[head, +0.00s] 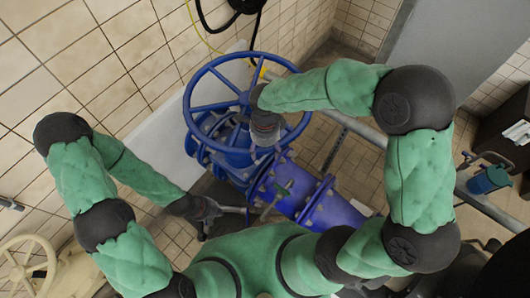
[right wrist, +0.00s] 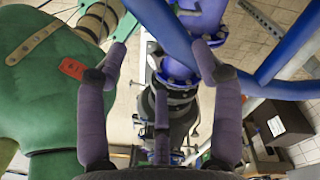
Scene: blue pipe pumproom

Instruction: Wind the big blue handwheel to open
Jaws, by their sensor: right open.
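The big blue handwheel (head: 187,100) sits on top of a blue valve body (head: 225,155) in the middle of the head view. Its rim and spokes also cross the upper right of the right wrist view (right wrist: 288,90). My right gripper (head: 264,130) is over the wheel's right part, near the hub, and hides some of it. In the right wrist view my right gripper (right wrist: 155,65) has its fingers wide apart, with a blue bar of the wheel close to the right finger. I cannot tell whether they touch. My left gripper (head: 206,215) hangs low left of the valve, away from the wheel; its fingers are unclear.
A blue flanged pipe (head: 310,195) runs down right from the valve. A grey pipe (head: 350,125) passes behind my right arm. A cream handwheel (head: 28,265) is at lower left. A blue can (head: 488,180) stands at right. A tiled wall (head: 100,60) is close behind.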

